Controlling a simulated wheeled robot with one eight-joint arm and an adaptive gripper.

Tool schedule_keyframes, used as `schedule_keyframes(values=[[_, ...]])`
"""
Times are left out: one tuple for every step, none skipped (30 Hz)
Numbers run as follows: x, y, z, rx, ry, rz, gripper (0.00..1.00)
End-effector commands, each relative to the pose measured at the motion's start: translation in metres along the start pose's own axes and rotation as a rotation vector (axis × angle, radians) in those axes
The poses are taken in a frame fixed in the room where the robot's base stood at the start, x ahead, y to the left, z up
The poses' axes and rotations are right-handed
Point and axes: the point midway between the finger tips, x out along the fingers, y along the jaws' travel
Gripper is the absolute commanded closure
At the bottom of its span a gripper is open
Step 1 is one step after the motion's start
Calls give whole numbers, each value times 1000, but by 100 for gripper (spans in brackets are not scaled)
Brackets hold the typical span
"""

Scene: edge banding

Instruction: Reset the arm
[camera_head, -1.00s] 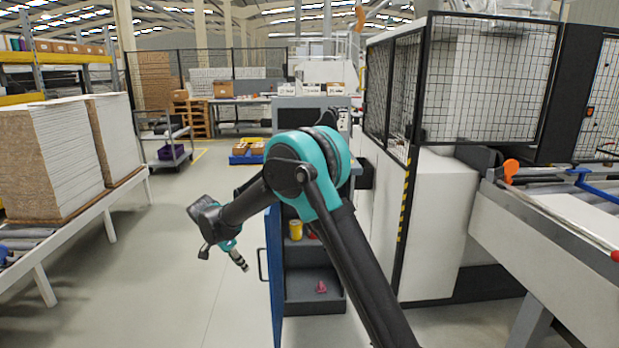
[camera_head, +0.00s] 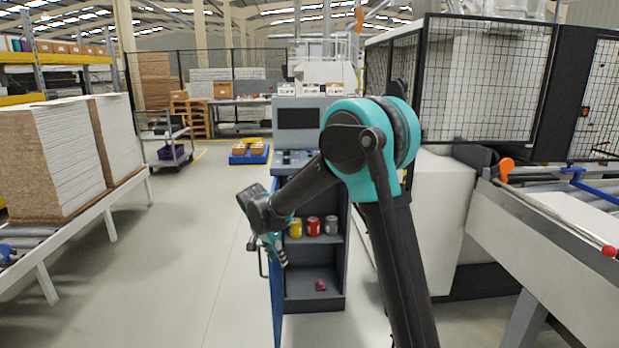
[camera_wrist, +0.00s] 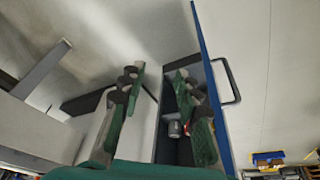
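My arm is bent in front of the grey cabinet (camera_head: 318,265), with its teal elbow raised to the right. My gripper (camera_head: 279,256) hangs downward at the cabinet's left side, near the open blue door (camera_head: 275,300). In the wrist view my gripper (camera_wrist: 160,88) has its two green fingers spread apart, with nothing held between them. The blue door (camera_wrist: 212,85) and its dark handle (camera_wrist: 232,82) show to the right of the fingers there. Whether the gripper touches the door cannot be told.
A yellow can (camera_head: 296,228), a red can (camera_head: 313,226) and a grey can (camera_head: 331,225) stand on the cabinet's shelf. A small pink-red object (camera_head: 320,285) lies lower down. A conveyor (camera_head: 550,235) and fenced machine stand right; board stacks (camera_head: 60,155) stand left.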

Motion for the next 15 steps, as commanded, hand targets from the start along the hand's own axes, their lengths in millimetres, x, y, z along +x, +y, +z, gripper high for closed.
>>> schedule_keyframes(values=[[-1,21,-10,-17,-9,-6,67],[-1,33,-15,-33,-14,-10,67],[-1,51,-21,-58,-21,-19,67],[-2,65,-25,-78,-27,-27,67],[-1,80,-29,-97,-32,-34,67],[-1,98,-33,-124,-37,-45,67],[-1,112,-35,-143,-40,-54,67],[-1,126,-38,-161,-43,-61,67],[0,144,-40,-188,-45,-73,67],[0,158,-40,-206,-47,-82,67],[1,171,-40,-225,-48,-90,67],[2,189,-40,-250,-47,-102,67],[2,202,-39,-269,-47,-112,67],[3,216,-37,-288,-45,-120,67],[5,233,-35,-312,-42,-132,67]])
